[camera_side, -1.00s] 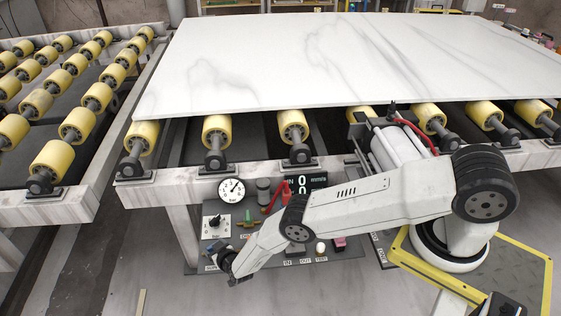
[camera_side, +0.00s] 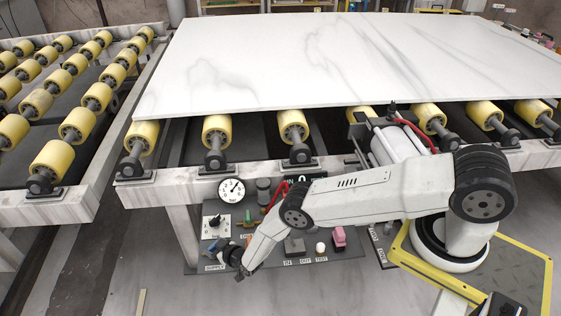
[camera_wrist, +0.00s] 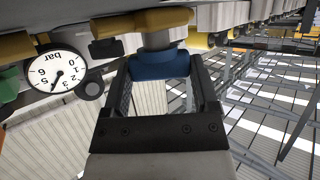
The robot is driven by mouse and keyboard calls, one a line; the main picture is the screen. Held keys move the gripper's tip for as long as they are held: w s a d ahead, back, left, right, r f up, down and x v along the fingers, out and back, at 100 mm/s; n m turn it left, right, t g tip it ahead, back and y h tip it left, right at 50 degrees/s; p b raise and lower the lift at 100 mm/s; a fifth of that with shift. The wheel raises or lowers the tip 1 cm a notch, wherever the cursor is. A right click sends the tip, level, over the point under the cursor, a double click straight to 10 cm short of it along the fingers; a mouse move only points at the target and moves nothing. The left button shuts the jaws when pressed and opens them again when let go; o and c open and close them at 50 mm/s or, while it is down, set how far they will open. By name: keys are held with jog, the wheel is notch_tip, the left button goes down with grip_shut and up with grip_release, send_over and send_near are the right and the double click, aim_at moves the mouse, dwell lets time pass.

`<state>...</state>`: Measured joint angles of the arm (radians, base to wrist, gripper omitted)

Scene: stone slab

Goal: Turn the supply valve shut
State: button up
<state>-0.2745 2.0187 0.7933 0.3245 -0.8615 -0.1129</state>
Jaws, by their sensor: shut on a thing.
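The supply valve shows in the wrist view as a blue handle (camera_wrist: 160,66) on a pale stem below a yellow-brown pipe part. My gripper (camera_wrist: 162,82) has one finger on each side of the blue handle and is shut on it. In the side view my gripper (camera_side: 228,255) is low at the panel's left, close to the SUPPLY label (camera_side: 215,268). There the wrist mostly hides the valve, and its turn angle cannot be read. A round bar gauge (camera_side: 231,191) stands above; it also shows in the wrist view (camera_wrist: 54,72).
The control panel (camera_side: 345,248) carries a selector switch (camera_side: 215,223), a pink block (camera_side: 339,237) and a white knob (camera_side: 320,248). A marble slab (camera_side: 300,60) lies on yellow rollers above. My forearm covers part of the digital display. Floor in front is open.

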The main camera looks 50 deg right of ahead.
jog(key=o, duration=1.1)
jog(key=shift+w+r, duration=0.1)
jog(key=shift+w, duration=0.05)
jog(key=shift+s, duration=0.3)
jog(key=shift+s+r, duration=0.1)
jog(key=shift+s, duration=0.2)
jog(key=shift+v, duration=3.35)
jog(key=shift+r, duration=0.1)
